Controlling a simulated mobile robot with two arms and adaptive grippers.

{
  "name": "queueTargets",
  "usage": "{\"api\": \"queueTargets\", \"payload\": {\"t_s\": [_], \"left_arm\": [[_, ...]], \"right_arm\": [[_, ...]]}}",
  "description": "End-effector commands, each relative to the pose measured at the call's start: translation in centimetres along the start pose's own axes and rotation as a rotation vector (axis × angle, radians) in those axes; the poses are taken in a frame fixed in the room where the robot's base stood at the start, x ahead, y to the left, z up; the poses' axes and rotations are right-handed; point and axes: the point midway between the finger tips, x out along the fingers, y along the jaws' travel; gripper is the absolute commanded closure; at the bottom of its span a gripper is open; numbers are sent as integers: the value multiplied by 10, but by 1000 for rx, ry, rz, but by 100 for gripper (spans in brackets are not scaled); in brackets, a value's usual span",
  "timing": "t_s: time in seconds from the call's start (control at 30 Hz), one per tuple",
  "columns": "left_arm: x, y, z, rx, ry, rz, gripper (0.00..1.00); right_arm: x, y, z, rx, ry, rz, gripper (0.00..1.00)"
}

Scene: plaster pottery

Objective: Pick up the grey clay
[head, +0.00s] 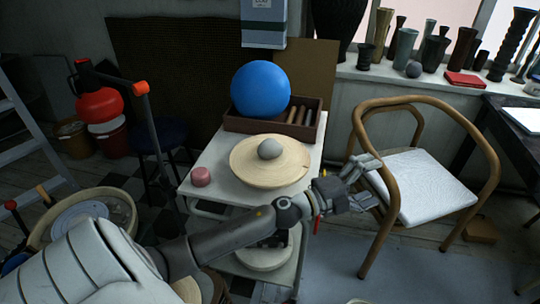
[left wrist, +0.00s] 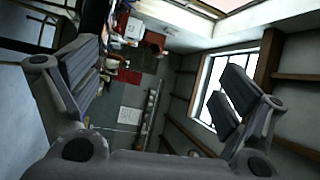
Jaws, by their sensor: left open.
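The grey clay (head: 269,148) is a small round lump on a pale round wooden board (head: 250,172). The board lies on top of a white cart (head: 222,201). My left gripper (head: 372,183) is open and empty, to the right of the cart and in front of the wooden chair, apart from the clay. Its spread fingers also show in the left wrist view (left wrist: 160,92), with no clay between them. My right gripper is not in view.
A pink lump (head: 201,176) sits at the cart's left edge. Behind the board, a dark tray (head: 240,124) holds a big blue ball (head: 261,88) and rolls. A wooden armchair (head: 402,112) stands right. Another grey ball (head: 413,69) sits among vases on the sill.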

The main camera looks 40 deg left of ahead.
Motion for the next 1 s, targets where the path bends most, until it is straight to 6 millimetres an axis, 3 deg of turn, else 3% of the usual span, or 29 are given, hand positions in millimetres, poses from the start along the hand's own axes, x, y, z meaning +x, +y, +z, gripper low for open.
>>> {"api": "queueTargets", "payload": {"t_s": [0.03,0.13,0.23,0.37,0.43,0.5,0.63,0.7,0.83,1.0], "left_arm": [[7,-10,-8,130,105,26,6],[10,-10,-20,379,302,133,6],[0,0,-7,616,450,303,6],[-30,11,48,885,551,609,6],[-53,6,90,996,555,798,6],[-80,-6,133,1077,530,986,6],[-129,-39,197,1146,441,1279,6],[-150,-56,219,1155,391,1392,6],[-175,-74,241,1152,333,1512,6],[-179,-60,256,1145,320,1545,6]], "right_arm": [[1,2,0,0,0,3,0],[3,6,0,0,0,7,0],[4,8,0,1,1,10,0],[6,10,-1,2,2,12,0],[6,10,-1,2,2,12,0],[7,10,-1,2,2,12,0],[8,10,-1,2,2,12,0],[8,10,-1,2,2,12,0],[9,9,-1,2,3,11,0],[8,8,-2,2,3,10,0]]}}
